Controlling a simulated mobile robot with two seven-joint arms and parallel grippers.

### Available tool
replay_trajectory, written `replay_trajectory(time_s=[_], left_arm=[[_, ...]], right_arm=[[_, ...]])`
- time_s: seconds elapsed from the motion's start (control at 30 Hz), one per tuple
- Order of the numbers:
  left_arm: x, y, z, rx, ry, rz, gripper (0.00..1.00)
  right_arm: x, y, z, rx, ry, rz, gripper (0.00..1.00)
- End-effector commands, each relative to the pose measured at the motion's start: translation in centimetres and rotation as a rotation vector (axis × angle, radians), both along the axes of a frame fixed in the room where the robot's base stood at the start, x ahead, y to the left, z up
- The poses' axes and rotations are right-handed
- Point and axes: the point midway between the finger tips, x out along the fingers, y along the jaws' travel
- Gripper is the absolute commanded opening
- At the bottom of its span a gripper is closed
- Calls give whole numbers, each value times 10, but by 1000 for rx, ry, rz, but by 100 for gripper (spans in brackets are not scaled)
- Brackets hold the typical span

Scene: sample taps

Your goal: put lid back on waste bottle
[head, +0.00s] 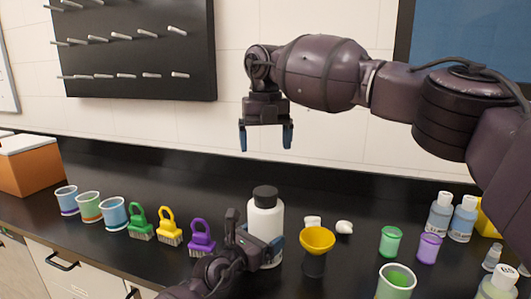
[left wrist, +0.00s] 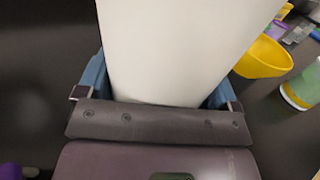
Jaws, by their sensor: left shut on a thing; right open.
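A white bottle (head: 264,220) stands upright on the black counter, with a black lid (head: 265,192) on its top. I cannot tell whether the lid is tightened. My left gripper (head: 262,243) is shut around the bottle's body. In the left wrist view the white bottle (left wrist: 170,45) fills the space between the blue fingers of my left gripper (left wrist: 155,85); its top is out of that view. My right gripper (head: 266,137) is open and empty, pointing down well above the lid, apart from it.
A yellow funnel (head: 318,239) on a dark holder stands close right of the bottle. Purple (head: 201,234), yellow (head: 168,222) and green (head: 139,221) brushes and several cups stand left. More cups and bottles stand right. A black peg board (head: 140,45) hangs behind.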

Motion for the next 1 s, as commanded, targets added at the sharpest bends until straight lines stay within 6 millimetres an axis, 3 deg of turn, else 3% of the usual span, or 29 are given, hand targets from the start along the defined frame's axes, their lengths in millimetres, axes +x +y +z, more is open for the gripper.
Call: replay_trajectory(time_s=[0.27, 0.3, 0.4, 0.73, 1.0], left_arm=[[0, 0, 0, 0, 0, 0, 20], [0, 0, 0, 0, 0, 0, 88], [0, 0, 0, 0, 0, 0, 100], [-5, 4, 1, 0, 0, 1, 100], [-35, 30, 2, 1, -2, 2, 100]], right_arm=[[0, 0, 1, 0, 1, 0, 90], [0, 0, 1, 0, 0, 0, 90], [0, 0, 1, 0, 0, 0, 90], [-1, 0, 6, 0, -4, 0, 90], [-7, 0, 29, 0, -25, 0, 90]])
